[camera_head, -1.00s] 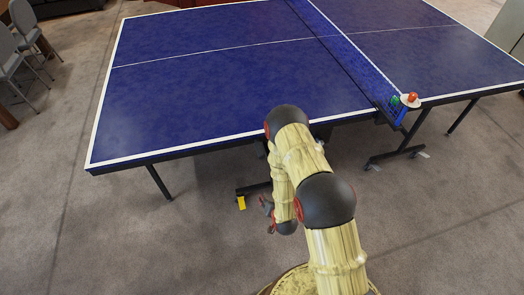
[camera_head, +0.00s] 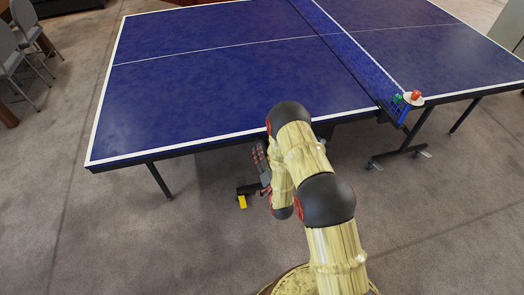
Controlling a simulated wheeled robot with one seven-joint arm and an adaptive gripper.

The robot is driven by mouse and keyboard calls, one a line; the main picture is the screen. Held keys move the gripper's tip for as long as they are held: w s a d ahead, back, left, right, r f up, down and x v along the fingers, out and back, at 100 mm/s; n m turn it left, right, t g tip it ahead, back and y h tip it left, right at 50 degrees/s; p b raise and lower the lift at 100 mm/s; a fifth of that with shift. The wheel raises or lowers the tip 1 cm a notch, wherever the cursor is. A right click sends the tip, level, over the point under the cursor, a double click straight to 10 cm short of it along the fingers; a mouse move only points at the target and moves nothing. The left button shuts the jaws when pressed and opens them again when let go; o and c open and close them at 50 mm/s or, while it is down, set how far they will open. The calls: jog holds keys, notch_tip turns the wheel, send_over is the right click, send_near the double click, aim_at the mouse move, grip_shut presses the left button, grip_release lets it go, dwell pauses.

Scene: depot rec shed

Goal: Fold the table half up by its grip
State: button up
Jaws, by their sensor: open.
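The blue table half (camera_head: 215,85) with white edge lines lies flat, left of the net (camera_head: 362,65). Its near edge runs across the view in front of me. I cannot make out its grip; my arm covers part of the edge and the space below it. My gripper (camera_head: 257,150) is small and partly hidden behind my arm, just below the near edge. It is open, with nothing visible in it. I cannot tell whether it touches the table.
Table legs (camera_head: 158,180) stand at left and right. Red and green items sit on a white holder (camera_head: 413,100) by the net. Grey chairs (camera_head: 18,60) stand far left. Carpet is clear in front.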

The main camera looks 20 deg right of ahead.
jog(key=shift+w, duration=1.25)
jog(key=shift+c, duration=0.9)
grip_shut()
